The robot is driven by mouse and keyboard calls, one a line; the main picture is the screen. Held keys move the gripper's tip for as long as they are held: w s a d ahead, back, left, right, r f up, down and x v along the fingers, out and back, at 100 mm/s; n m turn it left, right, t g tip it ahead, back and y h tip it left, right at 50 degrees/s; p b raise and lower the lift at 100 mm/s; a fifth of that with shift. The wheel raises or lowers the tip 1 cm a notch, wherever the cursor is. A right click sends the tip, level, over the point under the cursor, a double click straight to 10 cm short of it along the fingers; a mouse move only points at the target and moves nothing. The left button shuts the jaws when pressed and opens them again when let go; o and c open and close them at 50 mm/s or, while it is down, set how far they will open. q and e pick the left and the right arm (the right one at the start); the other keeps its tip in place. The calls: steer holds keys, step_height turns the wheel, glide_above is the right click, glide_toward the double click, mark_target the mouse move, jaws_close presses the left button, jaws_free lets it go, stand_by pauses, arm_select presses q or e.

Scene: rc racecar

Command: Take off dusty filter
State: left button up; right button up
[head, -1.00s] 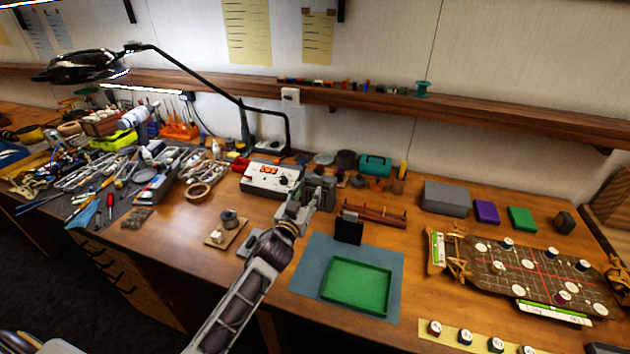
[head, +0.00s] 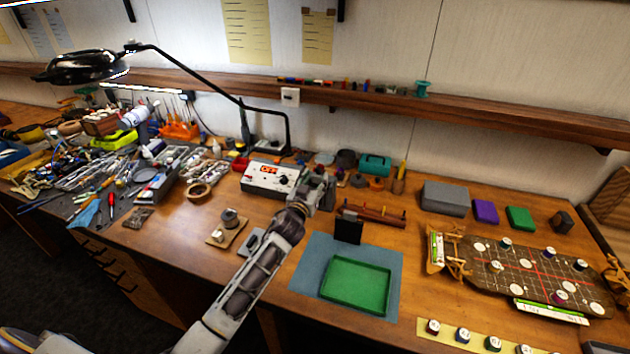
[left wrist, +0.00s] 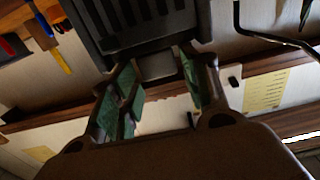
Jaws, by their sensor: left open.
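My left gripper (head: 318,188) reaches over the bench, just right of a white box with a red display. In the left wrist view its green-padded fingers (left wrist: 158,90) are spread apart with a gap between them. A dark grey slatted block (left wrist: 135,22) fills the top of that view, beyond or close to the fingertips. I cannot tell whether the fingers touch it. No part is clearly recognisable as the dusty filter; the block may be its housing. In the head view my arm and gripper hide much of this spot. My right gripper is not in view.
The white display box (head: 268,178) stands close left of the gripper. A wooden rack (head: 372,214) and a black upright panel (head: 348,230) are close right. A green tray (head: 357,304) lies on a blue mat (head: 306,278). A lamp arm (head: 205,80) rises behind.

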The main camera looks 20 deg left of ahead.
arm_select(q)
steer(key=shift+w, duration=0.15)
steer(key=shift+c, duration=0.3)
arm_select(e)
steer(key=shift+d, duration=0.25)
arm_select(q)
steer(key=c, duration=0.7)
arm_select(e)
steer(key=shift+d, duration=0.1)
arm_select(q)
steer(key=shift+r+p, duration=0.45)
steer(key=shift+r, duration=0.05)
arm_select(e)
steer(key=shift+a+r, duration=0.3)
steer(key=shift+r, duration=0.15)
arm_select(q)
steer(key=shift+r, duration=0.3)
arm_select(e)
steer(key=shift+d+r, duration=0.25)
